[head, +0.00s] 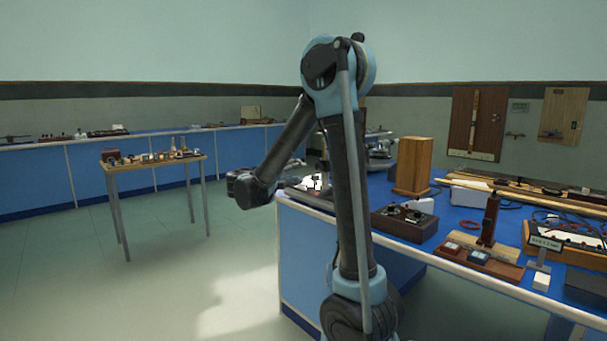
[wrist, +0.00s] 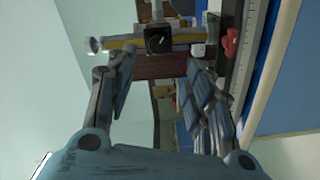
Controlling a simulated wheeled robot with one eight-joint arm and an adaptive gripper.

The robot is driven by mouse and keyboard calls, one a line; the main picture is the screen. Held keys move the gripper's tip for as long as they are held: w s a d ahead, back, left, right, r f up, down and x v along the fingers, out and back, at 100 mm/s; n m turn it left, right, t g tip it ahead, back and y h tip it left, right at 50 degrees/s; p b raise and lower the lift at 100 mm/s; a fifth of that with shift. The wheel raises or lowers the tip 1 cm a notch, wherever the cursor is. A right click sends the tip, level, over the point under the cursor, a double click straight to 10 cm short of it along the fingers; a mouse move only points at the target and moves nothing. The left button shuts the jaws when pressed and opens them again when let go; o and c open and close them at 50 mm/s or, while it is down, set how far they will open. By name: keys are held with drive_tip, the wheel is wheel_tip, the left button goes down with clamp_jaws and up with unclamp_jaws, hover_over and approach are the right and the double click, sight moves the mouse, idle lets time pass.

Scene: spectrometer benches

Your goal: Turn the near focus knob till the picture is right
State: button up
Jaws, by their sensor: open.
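In the wrist view, my gripper (wrist: 158,65) is open, with its two blue-grey fingers wide apart and nothing between them. Beyond the fingertips is an instrument with a black block bearing a round face (wrist: 158,40) and a yellow bar (wrist: 125,42). A small pale round knob (wrist: 94,45) stands at the bar's left end. A white knob-like part (wrist: 197,50) and a red part (wrist: 229,42) are to the right. I cannot tell which of these is the near focus knob. No finger visibly touches any of them. In the head view the fingers cannot be made out.
The blue bench (head: 410,260) holds a dark box with knobs (head: 404,222), a wooden block (head: 413,166) and meters on a wooden base (head: 478,256). A small wooden table (head: 150,165) with small parts stands left. The floor between is clear.

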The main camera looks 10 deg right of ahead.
drive_tip(key=shift+v, duration=1.05)
drive_tip(key=m, duration=1.4)
approach(317, 167)
drive_tip(key=x, duration=0.8)
drive_tip(key=shift+f, duration=0.1)
drive_tip(key=c, duration=1.1)
